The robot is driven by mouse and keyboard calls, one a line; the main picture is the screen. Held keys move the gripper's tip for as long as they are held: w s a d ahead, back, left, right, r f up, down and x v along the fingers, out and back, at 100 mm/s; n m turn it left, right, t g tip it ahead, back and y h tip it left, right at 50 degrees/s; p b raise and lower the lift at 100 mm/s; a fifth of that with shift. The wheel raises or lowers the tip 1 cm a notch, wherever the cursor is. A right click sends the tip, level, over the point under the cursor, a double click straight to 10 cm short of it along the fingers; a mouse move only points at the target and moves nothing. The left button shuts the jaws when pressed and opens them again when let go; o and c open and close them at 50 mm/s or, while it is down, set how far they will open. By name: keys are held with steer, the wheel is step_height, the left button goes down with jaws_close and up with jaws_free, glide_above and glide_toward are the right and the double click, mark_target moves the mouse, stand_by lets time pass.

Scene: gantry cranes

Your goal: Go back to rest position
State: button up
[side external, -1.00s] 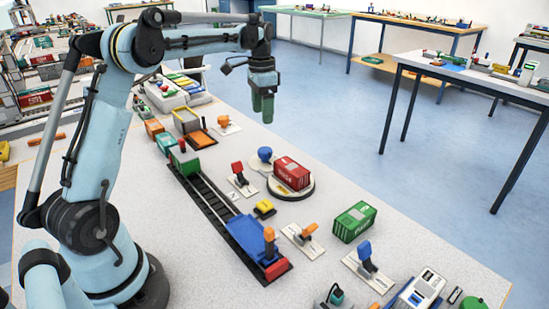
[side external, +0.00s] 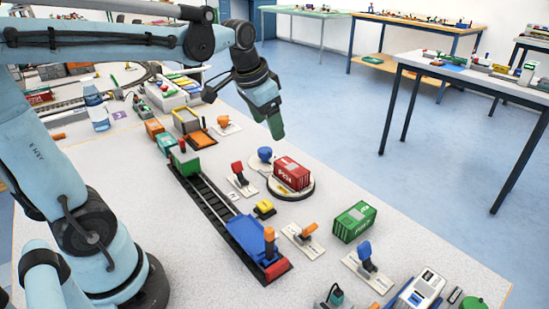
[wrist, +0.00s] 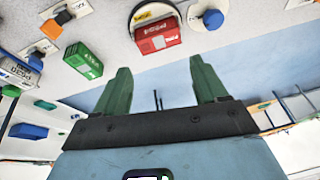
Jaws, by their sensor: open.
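My gripper (side external: 276,127) hangs above the far part of the table, just behind and above the red container in the side external view, tilted down to the right. In the wrist view its two green fingers (wrist: 157,86) are spread apart with nothing between them. The red container (side external: 292,173) sits on a round turntable (side external: 291,194); it also shows in the wrist view (wrist: 157,37), beyond the fingers. A green container (side external: 353,222) stands on the table to the right.
A track with a blue wagon (side external: 247,236) runs along the table. Small lever stands, such as the red one (side external: 239,176) and the orange one (side external: 304,237), surround it. Crates (side external: 186,120) stand at the back. The air around the gripper looks clear.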

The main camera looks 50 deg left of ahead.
steer(key=s+d+f+n+t, duration=0.1)
steer(key=s+d+f+t, duration=0.2)
steer(key=s+d+f, duration=0.2)
steer(key=s+d, duration=0.1)
steer(key=s, duration=0.2)
steer(key=shift+s+d+h, duration=0.3)
steer(key=shift+s+d, duration=0.05)
stand_by(0.4)
